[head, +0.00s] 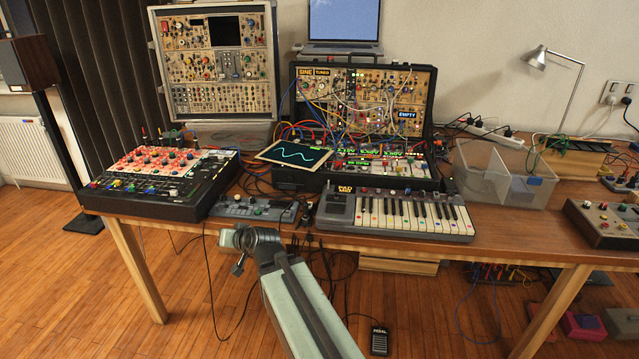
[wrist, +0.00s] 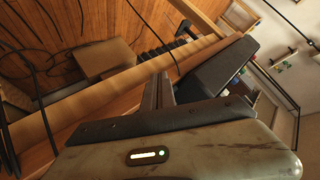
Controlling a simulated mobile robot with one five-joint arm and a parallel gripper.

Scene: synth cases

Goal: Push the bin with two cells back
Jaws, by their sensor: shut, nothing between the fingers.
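The bin with two cells (head: 541,193) is a clear plastic box on the right part of the table. A divider splits it, and a blue tab shows on its front side. My gripper (head: 232,238) is shut and empty, low in front of the table's front edge, far to the left of the bin. In the wrist view its dark fingers (wrist: 158,92) point at the table edge. The bin cannot be made out in the wrist view.
A small keyboard (head: 395,215) and a synth case (head: 432,100) stand left of the bin. A control box (head: 605,222) stands to its right. Power strips and cables (head: 497,132) lie behind it. Bare tabletop (head: 500,222) shows before it.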

